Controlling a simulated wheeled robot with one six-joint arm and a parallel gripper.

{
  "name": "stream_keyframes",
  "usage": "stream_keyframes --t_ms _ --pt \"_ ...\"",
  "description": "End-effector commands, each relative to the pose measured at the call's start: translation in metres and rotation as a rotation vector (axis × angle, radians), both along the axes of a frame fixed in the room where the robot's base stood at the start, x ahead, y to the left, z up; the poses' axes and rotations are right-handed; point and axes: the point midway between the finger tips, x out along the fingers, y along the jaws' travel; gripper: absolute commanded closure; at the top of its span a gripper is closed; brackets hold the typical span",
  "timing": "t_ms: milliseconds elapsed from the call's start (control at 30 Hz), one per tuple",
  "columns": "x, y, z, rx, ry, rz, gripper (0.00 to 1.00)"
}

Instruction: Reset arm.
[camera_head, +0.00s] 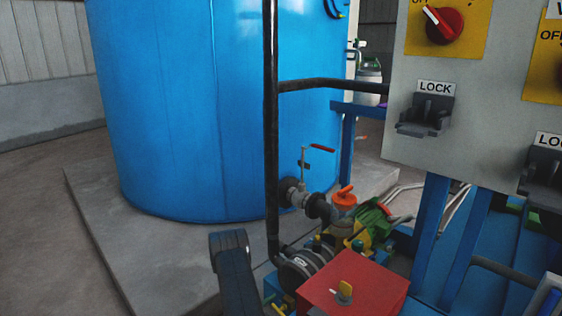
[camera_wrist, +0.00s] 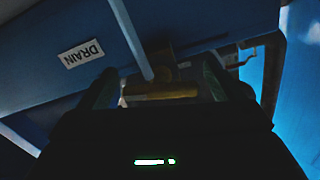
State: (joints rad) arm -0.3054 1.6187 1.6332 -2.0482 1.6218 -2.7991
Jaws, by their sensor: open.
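My gripper (camera_wrist: 160,78) shows in the wrist view with its two dark fingers apart. A yellow brass-coloured fitting (camera_wrist: 160,90) appears between and beyond the fingers, with a pale rod (camera_wrist: 133,40) running up from it. I cannot tell whether either finger touches the fitting. Nothing is clearly held. A dark grey link of my arm (camera_head: 233,272) stands at the bottom of the head view. The gripper itself is not visible there.
In the head view, a black pipe (camera_head: 271,130) stands before a blue tank (camera_head: 190,100). A red box (camera_head: 350,285) and valves (camera_head: 345,198) crowd below a grey panel (camera_head: 485,130). Floor at left is clear.

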Motion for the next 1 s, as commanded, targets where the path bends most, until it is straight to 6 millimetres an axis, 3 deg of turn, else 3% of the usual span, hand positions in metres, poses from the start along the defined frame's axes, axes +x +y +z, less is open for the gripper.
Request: stream_keyframes --t_ms 233,1000 --pt "-0.011 0.012 0.001 0.000 0.003 0.004 0.13" --pt "-0.084 0.086 0.001 0.000 0.003 0.005 0.13"
